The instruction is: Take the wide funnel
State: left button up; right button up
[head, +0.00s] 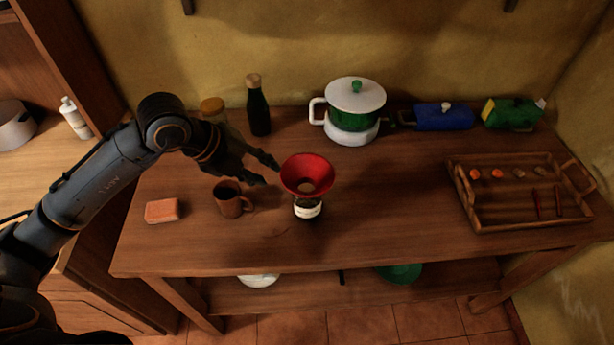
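A wide red funnel (307,172) sits on top of a small dark jar with a white label (308,209), near the middle of the wooden counter. My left gripper (268,172) is just left of the funnel, pointing toward it. Its fingers are apart and nothing shows between them. They appear close to the funnel's rim but not on it. My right gripper is not in this view.
A brown mug (231,200) stands below my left gripper, with an orange block (162,210) farther left. A dark bottle (258,108), a white-lidded green pot (354,104) and a blue container (443,117) stand behind. A wooden tray (484,219) lies right.

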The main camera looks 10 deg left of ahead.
aim_at(286, 181)
pick_arm(q)
jog(key=x, duration=0.3)
jog(key=shift+w+d+f, duration=0.1)
jog(key=shift+w, duration=0.05)
jog(key=shift+w+d+f+p, duration=0.25)
jog(key=shift+f+p, duration=0.15)
jog(key=shift+p, duration=0.35)
jog(key=p+x, duration=0.1)
jog(key=x, duration=0.2)
jog(key=shift+w+f, duration=0.2)
jog(key=shift+f, duration=0.1)
jog(key=shift+w+d+f, duration=0.15)
jog(key=shift+f, duration=0.2)
grip_shut()
